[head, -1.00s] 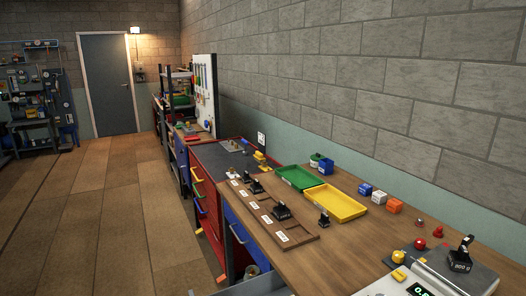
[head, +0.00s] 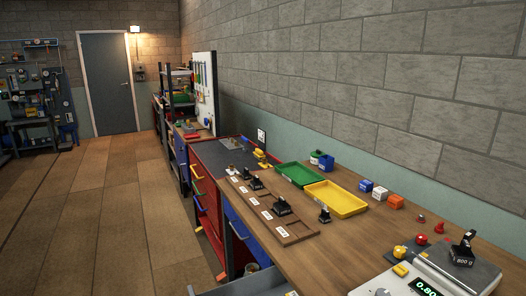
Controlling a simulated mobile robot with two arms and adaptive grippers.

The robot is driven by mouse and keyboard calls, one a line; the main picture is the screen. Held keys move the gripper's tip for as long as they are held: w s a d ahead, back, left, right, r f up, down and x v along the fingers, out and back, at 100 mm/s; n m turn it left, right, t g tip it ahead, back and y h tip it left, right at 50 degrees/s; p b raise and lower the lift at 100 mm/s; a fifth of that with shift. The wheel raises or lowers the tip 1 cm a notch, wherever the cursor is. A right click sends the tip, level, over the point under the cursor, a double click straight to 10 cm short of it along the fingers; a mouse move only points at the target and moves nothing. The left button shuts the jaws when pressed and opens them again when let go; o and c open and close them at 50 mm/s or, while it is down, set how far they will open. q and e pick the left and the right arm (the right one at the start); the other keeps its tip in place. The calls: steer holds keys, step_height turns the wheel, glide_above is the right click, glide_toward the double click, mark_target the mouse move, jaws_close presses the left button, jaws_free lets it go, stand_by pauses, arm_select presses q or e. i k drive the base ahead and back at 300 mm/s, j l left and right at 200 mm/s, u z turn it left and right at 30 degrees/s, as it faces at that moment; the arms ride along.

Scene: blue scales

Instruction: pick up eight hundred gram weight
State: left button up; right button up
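The black weight (head: 462,255) labelled 800 g stands on the plate of the scale (head: 486,275) at the right front of the bench. Its handle points up. The scale's green display reads about 0.80, cut off at the right. A wooden rack (head: 292,239) with white labels lies further back along the bench's left edge. Several smaller black weights sit in it, such as one weight (head: 281,207). Another small black weight (head: 324,216) stands on the bench just right of the rack. Neither of my grippers is in view.
A green tray (head: 299,174) and a yellow tray (head: 337,199) lie behind the rack. Small red and yellow pieces lie near the scale. The wooden bench top (head: 350,245) is clear in front of them.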

mark_target(461, 255)
steer(key=z, duration=0.35)
steer(key=k+l+z, duration=0.1)
steer(key=z, duration=0.25)
steer(key=k+z, duration=0.1)
steer(key=z, duration=0.3)
